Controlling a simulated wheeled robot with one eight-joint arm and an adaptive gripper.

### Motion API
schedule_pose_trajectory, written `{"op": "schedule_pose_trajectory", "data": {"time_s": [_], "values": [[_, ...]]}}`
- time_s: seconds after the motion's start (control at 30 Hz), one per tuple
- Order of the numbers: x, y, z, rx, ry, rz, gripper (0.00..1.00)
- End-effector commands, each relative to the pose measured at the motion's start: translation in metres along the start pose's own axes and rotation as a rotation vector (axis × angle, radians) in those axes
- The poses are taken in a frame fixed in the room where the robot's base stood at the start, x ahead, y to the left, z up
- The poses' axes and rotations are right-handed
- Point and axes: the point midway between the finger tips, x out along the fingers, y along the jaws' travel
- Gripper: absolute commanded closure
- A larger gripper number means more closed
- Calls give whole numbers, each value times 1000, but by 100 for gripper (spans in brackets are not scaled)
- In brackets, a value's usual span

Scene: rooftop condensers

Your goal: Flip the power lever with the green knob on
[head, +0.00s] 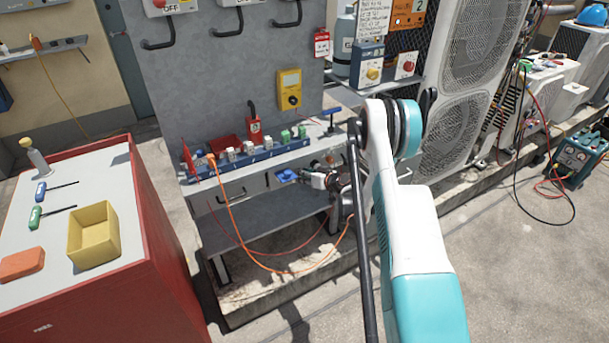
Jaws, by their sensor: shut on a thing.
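Several switch boxes with black bent handles hang at the top of the grey panel, cut by the upper frame edge. The left box (172,5) reads OFF and has a red part; the right box also shows a handle (288,14). I cannot make out a green knob on any of them. My gripper (304,177) is low in front of the bench, well below these boxes. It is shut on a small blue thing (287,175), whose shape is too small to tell. My arm hides part of the bench's right end.
A blue strip (262,155) with white and green pieces lies along the bench. A yellow meter (289,90) hangs above. A red cabinet (165,245) stands left, with a yellow bin (93,235). An orange cable (232,222) hangs in front. Large condensers (465,110) stand right.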

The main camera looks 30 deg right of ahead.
Motion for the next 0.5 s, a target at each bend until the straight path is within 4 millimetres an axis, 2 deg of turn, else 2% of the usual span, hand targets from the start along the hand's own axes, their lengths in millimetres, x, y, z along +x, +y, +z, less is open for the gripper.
{"op": "schedule_pose_trajectory", "data": {"time_s": [0.03,0.5], "values": [[-2,-1,-6,6,-37,7,100],[-3,-2,-15,58,-281,56,100]]}}
